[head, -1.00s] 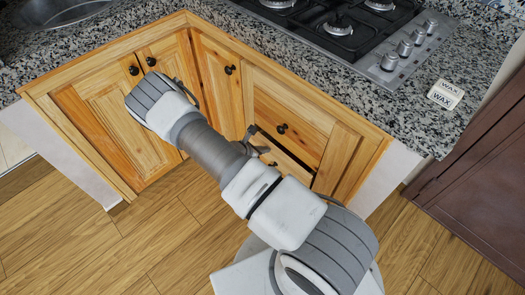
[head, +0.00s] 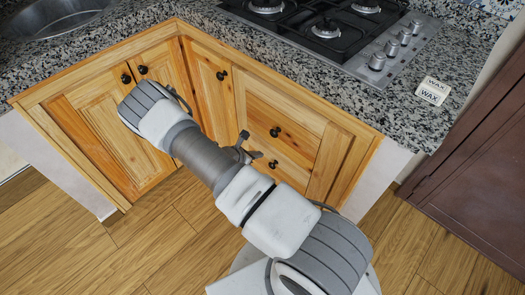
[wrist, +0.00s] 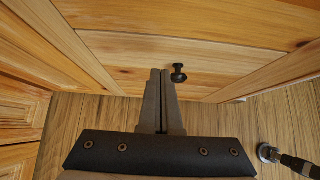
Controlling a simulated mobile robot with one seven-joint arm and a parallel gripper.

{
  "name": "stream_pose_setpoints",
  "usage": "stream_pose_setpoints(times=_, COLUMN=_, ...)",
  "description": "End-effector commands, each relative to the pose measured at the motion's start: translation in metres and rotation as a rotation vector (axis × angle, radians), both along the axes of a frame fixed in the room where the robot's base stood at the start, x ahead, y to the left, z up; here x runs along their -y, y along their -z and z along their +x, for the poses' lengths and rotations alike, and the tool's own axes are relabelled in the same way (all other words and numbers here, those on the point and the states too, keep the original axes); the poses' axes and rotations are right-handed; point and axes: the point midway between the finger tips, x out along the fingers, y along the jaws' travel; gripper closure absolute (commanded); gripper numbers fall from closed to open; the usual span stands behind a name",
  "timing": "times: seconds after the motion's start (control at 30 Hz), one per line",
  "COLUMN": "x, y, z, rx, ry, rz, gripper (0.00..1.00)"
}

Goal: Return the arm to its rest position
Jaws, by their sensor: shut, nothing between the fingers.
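My arm reaches across the middle of the head view, its elbow in front of the cabinet doors. My gripper (wrist: 160,72) is shut and empty in the wrist view. Its fingertips point toward a wooden drawer front, just left of a black round knob (wrist: 178,74); I cannot tell whether they touch it. In the head view only a dark bit of the gripper (head: 243,144) shows beside the arm; the rest is hidden. The lower drawer (head: 288,172) looks shut, flush with the cabinet.
Wooden corner cabinets (head: 110,135) with black knobs stand close to my arm. A dark red cabinet (head: 475,185) stands right. The wooden floor (head: 60,240) is clear at left.

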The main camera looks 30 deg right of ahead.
Motion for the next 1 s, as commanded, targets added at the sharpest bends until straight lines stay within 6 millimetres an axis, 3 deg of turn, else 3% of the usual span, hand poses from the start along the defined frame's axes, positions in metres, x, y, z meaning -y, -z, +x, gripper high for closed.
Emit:
stream_pose_setpoints(times=0.03, x=-0.012, y=-0.017, z=-0.002, rx=0.004, ry=-0.003, rz=0.002, gripper=1.00)
stream_pose_setpoints(times=0.1, x=-0.024, y=-0.029, z=-0.006, rx=0.003, ry=-0.004, rz=0.002, gripper=1.00)
stream_pose_setpoints(times=0.4, x=-0.061, y=-0.060, z=-0.020, rx=0.002, ry=-0.003, rz=0.004, gripper=1.00)
stream_pose_setpoints(times=0.83, x=-0.069, y=-0.068, z=-0.023, rx=0.005, ry=0.004, rz=0.006, gripper=1.00)
stream_pose_setpoints(times=1.0, x=-0.072, y=-0.098, z=-0.015, rx=0.074, ry=0.091, rz=0.049, gripper=1.00)
